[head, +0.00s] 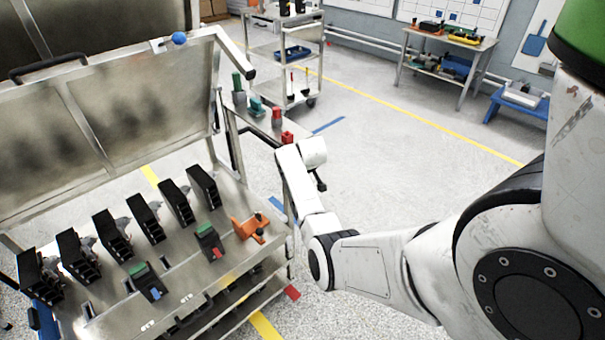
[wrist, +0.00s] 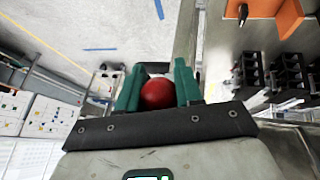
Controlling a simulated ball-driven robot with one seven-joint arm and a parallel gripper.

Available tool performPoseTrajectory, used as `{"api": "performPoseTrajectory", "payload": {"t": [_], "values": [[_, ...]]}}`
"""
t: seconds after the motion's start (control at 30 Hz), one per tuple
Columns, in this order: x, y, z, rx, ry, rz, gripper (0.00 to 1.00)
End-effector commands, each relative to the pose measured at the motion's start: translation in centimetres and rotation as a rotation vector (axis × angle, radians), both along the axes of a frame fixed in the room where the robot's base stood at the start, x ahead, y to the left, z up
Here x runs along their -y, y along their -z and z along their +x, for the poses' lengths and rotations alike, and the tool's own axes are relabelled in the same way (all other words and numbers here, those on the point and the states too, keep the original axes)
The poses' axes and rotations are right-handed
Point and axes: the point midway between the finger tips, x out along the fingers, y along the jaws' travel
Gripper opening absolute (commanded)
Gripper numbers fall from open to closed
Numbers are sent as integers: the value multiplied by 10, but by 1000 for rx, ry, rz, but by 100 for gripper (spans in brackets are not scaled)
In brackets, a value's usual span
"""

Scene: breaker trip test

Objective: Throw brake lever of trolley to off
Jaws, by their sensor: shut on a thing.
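In the wrist view a red ball knob (wrist: 157,96) sits between the two teal fingers of my gripper (wrist: 159,80). The gripper is shut on it. No lever shaft shows below the knob, and how far the lever is thrown cannot be told.
Several black breakers (head: 112,238) stand in a row on the bench under a raised framed lid (head: 135,115). An orange bracket (head: 250,228) lies near its right end. A shelved cart (head: 285,48) stands behind. The floor at centre right is clear.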

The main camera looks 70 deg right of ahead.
Motion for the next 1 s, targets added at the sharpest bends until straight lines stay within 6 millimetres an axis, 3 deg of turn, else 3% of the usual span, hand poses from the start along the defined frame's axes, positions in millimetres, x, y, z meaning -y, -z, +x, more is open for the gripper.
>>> {"api": "performPoseTrajectory", "payload": {"t": [0.17, 0.2, 0.4, 0.77, 1.0], "values": [[0, 0, 2, 1, -3, 0, 0], [0, 0, 2, 1, -3, 0, 39], [0, 0, 1, 2, -2, -1, 58], [-1, -3, 0, 2, -1, -2, 60], [-14, -25, -6, 3, -2, -3, 60]]}}
